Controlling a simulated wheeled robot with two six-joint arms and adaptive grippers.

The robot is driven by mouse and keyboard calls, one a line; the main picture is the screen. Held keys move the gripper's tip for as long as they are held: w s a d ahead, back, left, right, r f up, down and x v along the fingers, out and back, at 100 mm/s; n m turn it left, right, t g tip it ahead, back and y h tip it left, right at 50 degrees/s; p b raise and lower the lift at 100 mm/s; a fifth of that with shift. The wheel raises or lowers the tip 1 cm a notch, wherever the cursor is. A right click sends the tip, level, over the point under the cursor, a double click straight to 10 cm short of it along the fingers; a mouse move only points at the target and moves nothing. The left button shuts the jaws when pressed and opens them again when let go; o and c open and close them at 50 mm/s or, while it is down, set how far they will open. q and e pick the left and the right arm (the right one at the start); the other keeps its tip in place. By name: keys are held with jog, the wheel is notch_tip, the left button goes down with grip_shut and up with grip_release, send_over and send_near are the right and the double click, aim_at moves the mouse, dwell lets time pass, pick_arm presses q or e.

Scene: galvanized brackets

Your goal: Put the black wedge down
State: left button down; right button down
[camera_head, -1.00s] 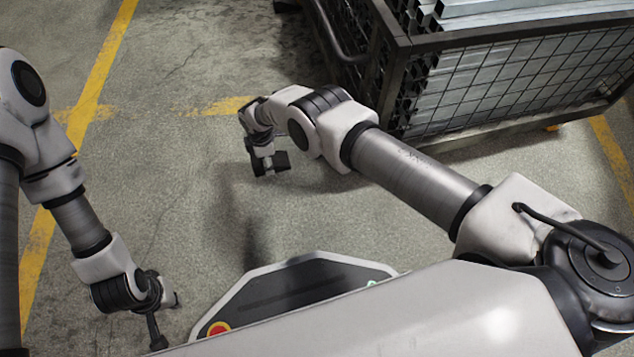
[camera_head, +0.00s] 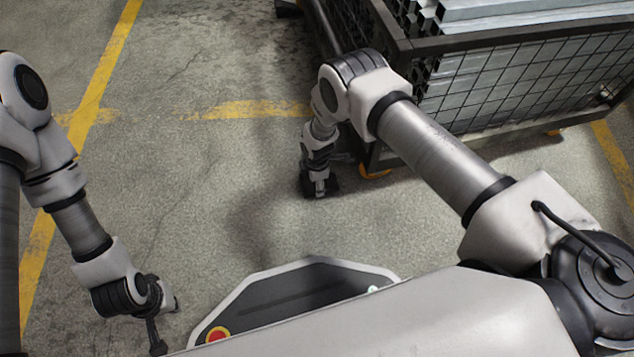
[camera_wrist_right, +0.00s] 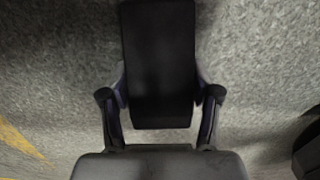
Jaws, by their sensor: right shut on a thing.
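The black wedge (camera_wrist_right: 160,60) fills the upper middle of the right wrist view, its long dark face towards the camera. My right gripper (camera_wrist_right: 160,88) has one finger against each side of it and is shut on it. In the head view my right gripper (camera_head: 320,188) points down near the cage's near left corner; the wedge is hard to tell from the dark fingers there. I cannot tell whether the wedge touches the floor. My left gripper (camera_head: 157,342) hangs at the lower left, far from the wedge, and its fingers are too small to read.
A black wire-mesh cage (camera_head: 520,85) with galvanized brackets (camera_head: 520,12) stands at the upper right, close to my right arm. Yellow lines (camera_head: 250,110) mark the concrete floor (camera_head: 210,200). The floor left of my right gripper is clear.

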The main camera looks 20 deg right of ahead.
jog(key=shift+f, duration=0.2)
jog(key=shift+c, duration=1.2)
grip_release()
jog(key=shift+r, duration=0.1)
jog(key=shift+r, duration=0.15)
notch_tip(320, 180, up, 12)
jog(key=p, duration=0.6)
jog(key=shift+p, duration=0.35)
